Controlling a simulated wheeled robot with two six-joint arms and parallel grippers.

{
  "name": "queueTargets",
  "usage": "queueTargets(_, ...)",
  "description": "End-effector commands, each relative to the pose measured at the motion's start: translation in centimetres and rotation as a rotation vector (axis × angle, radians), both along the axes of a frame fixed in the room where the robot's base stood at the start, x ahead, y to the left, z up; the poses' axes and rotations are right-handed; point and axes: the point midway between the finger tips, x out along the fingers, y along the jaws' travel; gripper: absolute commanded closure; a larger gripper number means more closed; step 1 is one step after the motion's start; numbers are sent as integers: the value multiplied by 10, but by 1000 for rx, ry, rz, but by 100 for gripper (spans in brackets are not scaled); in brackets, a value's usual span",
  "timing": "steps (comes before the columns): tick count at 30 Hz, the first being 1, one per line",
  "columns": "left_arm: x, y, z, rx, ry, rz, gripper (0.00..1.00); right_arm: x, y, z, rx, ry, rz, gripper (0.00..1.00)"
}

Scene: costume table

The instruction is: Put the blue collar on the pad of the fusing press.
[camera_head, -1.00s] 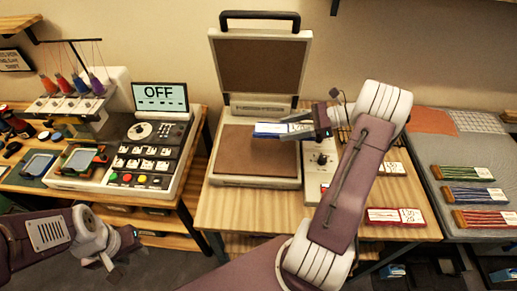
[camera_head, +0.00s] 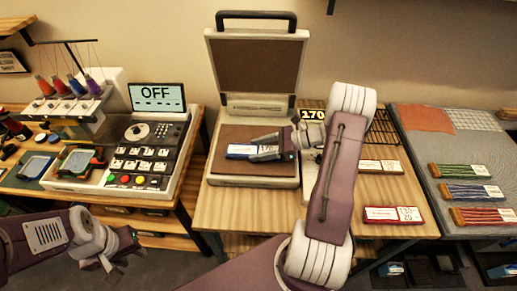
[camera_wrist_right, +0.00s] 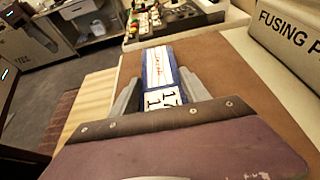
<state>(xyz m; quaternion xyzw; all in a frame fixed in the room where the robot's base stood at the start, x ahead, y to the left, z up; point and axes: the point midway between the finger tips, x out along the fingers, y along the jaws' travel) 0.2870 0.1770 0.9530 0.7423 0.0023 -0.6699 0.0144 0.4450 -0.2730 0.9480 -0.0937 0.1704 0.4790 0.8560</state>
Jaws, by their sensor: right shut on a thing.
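The blue collar (camera_head: 241,152), a flat strip with a white printed label, is between the fingers of my right gripper (camera_head: 258,152). It also shows in the right wrist view (camera_wrist_right: 158,66), its long side running away from the camera. It is over the brown pad (camera_head: 228,170) of the fusing press, low and near level; I cannot tell if it touches the pad. The press lid (camera_head: 256,64) stands open behind. My left gripper (camera_head: 112,260) is away at the lower left, below the machine table, holding nothing visible; its jaw opening is unclear.
A red bundle (camera_head: 394,215) and another labelled strip (camera_head: 380,167) lie right of the press. A small display reading 170 (camera_head: 312,114) stands beside it. A grey mat (camera_head: 462,150) with green, blue and red bundles is further right. An embroidery machine (camera_head: 130,150) stands left.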

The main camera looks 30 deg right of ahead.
Motion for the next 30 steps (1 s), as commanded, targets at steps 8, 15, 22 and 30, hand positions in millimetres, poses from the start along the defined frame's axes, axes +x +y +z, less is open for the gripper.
queueTargets(8, 0, 0, -2, 0, 0, 0, 64, 0, 0, -3, 0, -1, 0, 86)
queueTargets(15, 0, 0, -2, 0, 0, 0, 64, 0, 0, -2, 0, -1, 0, 24)
queueTargets(22, 0, 0, 2, 0, 0, 0, 64, 0, 0, 3, -1, -2, 1, 24)
queueTargets(30, 0, 0, -6, 0, 0, 0, 64, -29, -50, 23, -4, -5, -5, 24)
